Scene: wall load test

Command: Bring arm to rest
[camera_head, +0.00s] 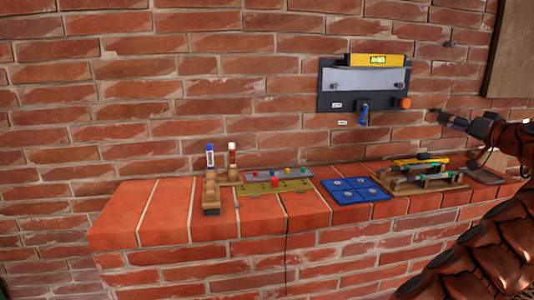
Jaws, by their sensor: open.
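My gripper (452,121) is at the right of the head view, at the end of my brown, dark-jointed arm. It points left, in front of the brick wall and above the right end of the brick ledge (160,210). Its jaws are small and dark here, and I see nothing held in them. It is apart from the tools on the ledge below it.
A dark wall panel (322,98) carries a yellow level (376,60), a blue hanging item (364,115) and an orange knob (404,103). The ledge holds a wooden holder (211,196), a blue mat (352,197) and a tool rack (425,186). The ledge's left end is clear.

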